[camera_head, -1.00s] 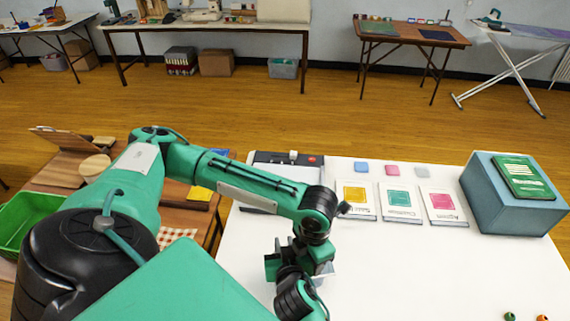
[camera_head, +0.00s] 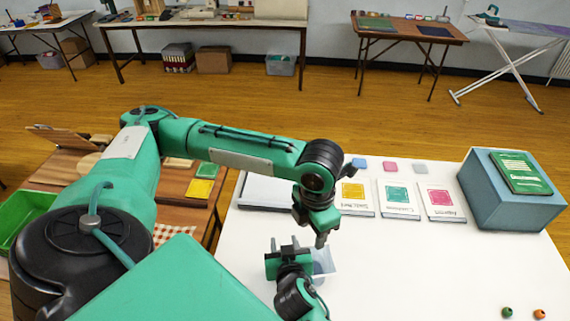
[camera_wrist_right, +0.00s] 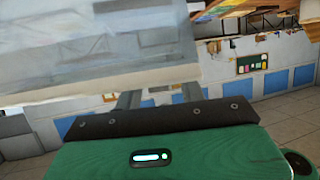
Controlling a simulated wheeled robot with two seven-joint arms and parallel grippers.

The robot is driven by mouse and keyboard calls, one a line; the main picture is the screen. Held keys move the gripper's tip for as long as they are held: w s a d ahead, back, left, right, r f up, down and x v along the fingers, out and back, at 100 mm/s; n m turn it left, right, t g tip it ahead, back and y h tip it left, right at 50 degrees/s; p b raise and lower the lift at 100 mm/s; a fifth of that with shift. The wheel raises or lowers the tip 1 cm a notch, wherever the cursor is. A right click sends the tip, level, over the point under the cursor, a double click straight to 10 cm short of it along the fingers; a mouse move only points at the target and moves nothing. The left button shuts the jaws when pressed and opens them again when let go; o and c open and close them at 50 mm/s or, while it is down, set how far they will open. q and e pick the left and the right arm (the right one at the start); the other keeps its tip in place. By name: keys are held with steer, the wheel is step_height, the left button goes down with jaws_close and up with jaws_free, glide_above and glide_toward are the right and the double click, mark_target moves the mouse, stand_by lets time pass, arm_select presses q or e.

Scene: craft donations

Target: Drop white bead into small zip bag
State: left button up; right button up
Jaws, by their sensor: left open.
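A small translucent bag-like thing (camera_head: 323,263), apparently the small zip bag, shows beside my right gripper (camera_head: 284,245). The fingers of that gripper stand apart; whether they grip the bag is unclear. In the right wrist view, a large translucent sheet (camera_wrist_right: 90,60) covers the upper left, overlapping the finger ends of my right gripper (camera_wrist_right: 168,97). My left gripper (camera_head: 320,238) points down just above and behind the bag, and is open. I cannot make out a white bead in either view; a bluish patch shows within the bag, too small to identify.
A green bead (camera_head: 507,312) and an orange bead (camera_head: 540,314) lie at the white table's (camera_head: 420,270) front right. Several labelled cards, including a pink one (camera_head: 440,198), lie at the back beside a blue box (camera_head: 510,200). The table's middle right is clear.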

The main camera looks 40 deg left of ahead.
steer(key=shift+o, duration=0.3)
steer(key=b+v, duration=0.2)
steer(key=v, duration=1.1)
steer(key=shift+s+d+r, duration=0.2)
steer(key=shift+s+d, duration=0.05)
steer(key=shift+d, duration=0.05)
